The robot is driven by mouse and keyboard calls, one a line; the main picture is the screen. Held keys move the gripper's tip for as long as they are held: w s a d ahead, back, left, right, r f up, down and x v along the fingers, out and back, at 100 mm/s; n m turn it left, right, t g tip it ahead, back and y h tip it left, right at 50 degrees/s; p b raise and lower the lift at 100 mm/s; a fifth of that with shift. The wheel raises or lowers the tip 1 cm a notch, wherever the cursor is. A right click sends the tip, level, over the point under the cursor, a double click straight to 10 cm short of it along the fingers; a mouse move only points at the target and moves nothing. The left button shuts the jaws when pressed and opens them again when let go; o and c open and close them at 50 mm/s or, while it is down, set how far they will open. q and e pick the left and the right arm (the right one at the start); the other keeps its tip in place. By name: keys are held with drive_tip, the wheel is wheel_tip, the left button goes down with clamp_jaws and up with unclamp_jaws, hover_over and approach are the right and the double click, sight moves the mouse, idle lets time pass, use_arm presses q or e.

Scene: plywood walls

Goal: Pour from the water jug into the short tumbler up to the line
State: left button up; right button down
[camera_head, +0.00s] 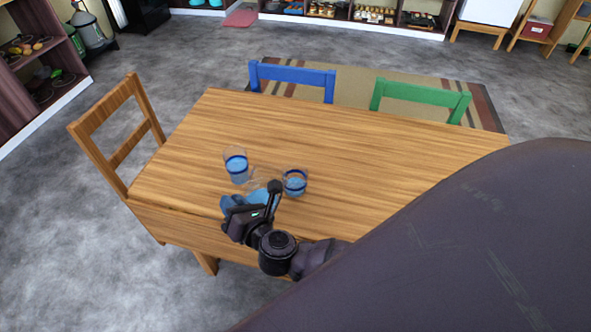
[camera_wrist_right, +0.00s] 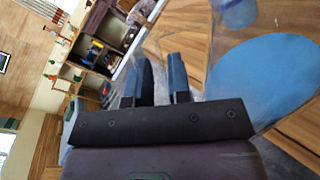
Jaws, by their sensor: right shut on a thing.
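The clear water jug (camera_head: 258,179) is in my right gripper (camera_head: 256,202), over the near left part of the table. It looks tilted, with blue water inside, and my gripper hides part of it. In the right wrist view the fingers (camera_wrist_right: 160,80) are close together, and the jug's blue water (camera_wrist_right: 262,85) shows as a large patch at right. The short tumbler (camera_head: 294,182), clear with a dark blue line, stands just right of the jug with light blue water in it. I cannot tell whether water is flowing. My left gripper is not in view.
A taller glass (camera_head: 236,166) with a blue line and blue water stands behind and left of the jug. The wooden table (camera_head: 370,140) is clear at the back and right. Wooden (camera_head: 115,125), blue (camera_head: 290,75) and green (camera_head: 420,95) chairs surround it.

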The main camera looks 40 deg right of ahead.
sight(245, 188)
drive_tip(key=shift+w+d+r+m+p, duration=0.15)
drive_tip(key=shift+d+r+m+p, duration=0.2)
drive_tip(key=shift+d+r+m, duration=0.25)
drive_tip(key=shift+r+m+g, duration=0.1)
drive_tip(key=shift+m+g, duration=0.2)
drive_tip(key=shift+d+r, duration=0.1)
drive_tip(key=shift+r, duration=0.1)
drive_tip(key=shift+w+d+r+m+p, duration=0.1)
drive_tip(key=shift+r+m+p, duration=0.25)
drive_tip(key=shift+r+m, duration=0.05)
drive_tip(key=shift+d+r, duration=0.15)
drive_tip(key=shift+r, duration=0.2)
idle(0.7)
drive_tip(key=shift+d+r+m+p, duration=0.15)
drive_tip(key=shift+r+m+p, duration=0.25)
drive_tip(key=shift+p, duration=0.1)
drive_tip(key=shift+w+r+y, duration=0.1)
drive_tip(key=shift+r+y, duration=0.05)
drive_tip(key=shift+y, duration=0.25)
drive_tip(key=shift+d+r+m+p, duration=0.15)
drive_tip(key=shift+m+p, duration=0.15)
drive_tip(key=shift+p, duration=0.1)
drive_tip(key=shift+d+r, duration=0.1)
drive_tip(key=shift+r, duration=0.1)
idle(0.8)
